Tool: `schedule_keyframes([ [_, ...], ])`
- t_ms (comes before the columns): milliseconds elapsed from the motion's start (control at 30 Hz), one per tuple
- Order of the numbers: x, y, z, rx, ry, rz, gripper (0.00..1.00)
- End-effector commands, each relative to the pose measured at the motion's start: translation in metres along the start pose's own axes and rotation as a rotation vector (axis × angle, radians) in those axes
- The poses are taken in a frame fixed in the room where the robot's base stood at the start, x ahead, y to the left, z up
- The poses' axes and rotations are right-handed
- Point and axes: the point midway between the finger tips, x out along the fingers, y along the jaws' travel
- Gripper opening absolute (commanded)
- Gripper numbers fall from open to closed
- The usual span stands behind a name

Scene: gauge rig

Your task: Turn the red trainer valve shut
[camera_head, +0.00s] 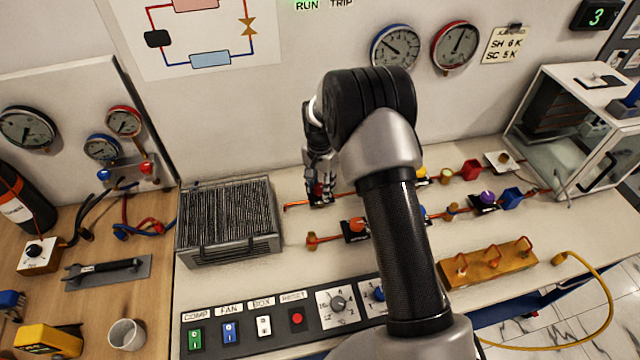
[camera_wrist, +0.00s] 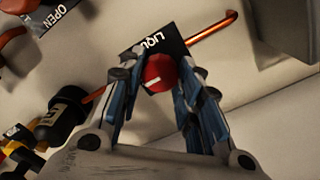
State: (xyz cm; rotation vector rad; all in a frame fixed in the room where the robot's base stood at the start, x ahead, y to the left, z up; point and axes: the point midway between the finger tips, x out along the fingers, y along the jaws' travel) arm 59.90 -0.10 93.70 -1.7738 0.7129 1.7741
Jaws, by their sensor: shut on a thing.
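The red valve knob (camera_wrist: 159,72) sits between my fingertips in the wrist view. It is round, with a short white mark on its lower left part. It stands at a black plate (camera_wrist: 136,51) whose white lettering starts "LIQU"; the rest is covered. A copper pipe (camera_wrist: 212,28) runs diagonally past it. My gripper (camera_wrist: 158,78) is shut on the knob, one blue-grey finger on each side. In the head view my gripper (camera_head: 320,190) reaches down to the bench's pipe line, and its fingers mostly hide the valve.
A finned coil unit (camera_head: 228,220) stands close left of my gripper. An orange-knobbed valve (camera_head: 356,226) is in front. In the wrist view a black cylindrical part (camera_wrist: 68,112) is at lower left. My arm hides part of the bench. The control strip (camera_head: 250,334) lines the front.

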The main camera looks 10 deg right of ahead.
Motion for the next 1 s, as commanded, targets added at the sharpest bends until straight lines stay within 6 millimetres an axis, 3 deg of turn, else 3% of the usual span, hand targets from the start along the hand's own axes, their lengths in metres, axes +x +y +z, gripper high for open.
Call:
schedule_keyframes([
  [600, -0.0002, -0.0002, -0.0003, 0.038, 0.001, -0.001, 0.08],
  [633, -0.0002, -0.0002, -0.0003, 0.038, 0.001, -0.001, 0.34],
  [900, -0.0001, -0.0001, -0.0002, 0.037, 0.0, -0.001, 0.52],
  [1000, -0.0001, -0.0001, -0.0001, 0.037, 0.0, 0.0, 0.53],
])
